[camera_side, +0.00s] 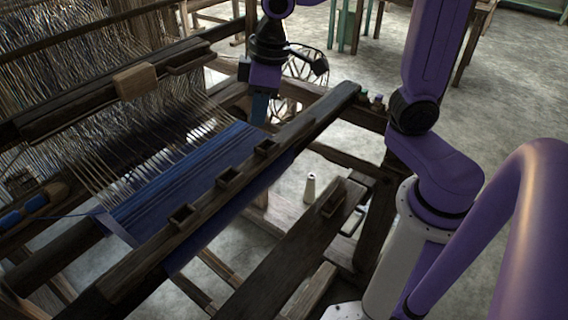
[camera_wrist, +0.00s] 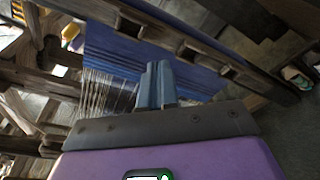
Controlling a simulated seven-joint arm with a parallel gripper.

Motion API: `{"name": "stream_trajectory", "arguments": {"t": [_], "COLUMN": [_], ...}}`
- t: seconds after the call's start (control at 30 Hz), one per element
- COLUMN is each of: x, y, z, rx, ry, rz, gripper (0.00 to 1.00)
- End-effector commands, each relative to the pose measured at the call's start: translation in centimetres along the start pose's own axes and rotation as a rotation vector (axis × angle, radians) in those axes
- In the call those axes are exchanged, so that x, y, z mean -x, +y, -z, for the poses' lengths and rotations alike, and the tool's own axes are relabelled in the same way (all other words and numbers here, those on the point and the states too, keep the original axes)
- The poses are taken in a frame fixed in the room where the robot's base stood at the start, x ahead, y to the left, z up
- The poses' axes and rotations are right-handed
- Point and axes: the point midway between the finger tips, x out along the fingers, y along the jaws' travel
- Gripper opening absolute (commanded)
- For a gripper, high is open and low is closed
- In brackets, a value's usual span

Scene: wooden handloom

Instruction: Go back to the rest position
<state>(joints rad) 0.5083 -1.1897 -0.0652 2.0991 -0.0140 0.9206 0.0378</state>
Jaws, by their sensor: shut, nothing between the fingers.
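My gripper (camera_side: 259,108) is at the upper middle of the side view, pointing down over the far right end of the woven blue cloth (camera_side: 190,178). In the wrist view its two grey-blue fingers (camera_wrist: 157,84) are together with nothing between them. The blue cloth (camera_wrist: 150,50) lies behind the fingers there, with pale warp threads (camera_wrist: 105,92) beside it. I cannot tell the exact height of the fingertips above the cloth. The wooden loom (camera_side: 245,175) fills the left and middle of the side view.
A wooden beam with small blocks runs along the cloth's near edge. A pale cone (camera_side: 310,188) stands beside the bench plank (camera_side: 290,255). A dark wire basket (camera_side: 305,70) is behind my gripper. Small bottles (camera_side: 371,100) stand at the beam's right end. Open floor (camera_side: 500,70) lies at upper right.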

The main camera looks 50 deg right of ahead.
Motion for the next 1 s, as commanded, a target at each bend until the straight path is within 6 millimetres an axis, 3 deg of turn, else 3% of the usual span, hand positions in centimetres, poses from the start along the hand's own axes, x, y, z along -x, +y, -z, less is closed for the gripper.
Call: {"name": "stream_trajectory", "arguments": {"t": [0.2,0.4,0.6,0.7,1.0], "x": [-0.4,-0.9,-1.2,-1.3,-1.3], "y": [-3.2,-5.0,-5.8,-5.8,-5.8], "z": [-6.8,-13.2,-17.8,-18.7,-18.7], "rx": [0.163,0.306,0.408,0.428,0.428], "ry": [-0.056,-0.106,-0.141,-0.148,-0.148], "rz": [0.027,0.044,0.053,0.054,0.054], "gripper": [0.0,0.0,0.0,0.0,0.0]}}
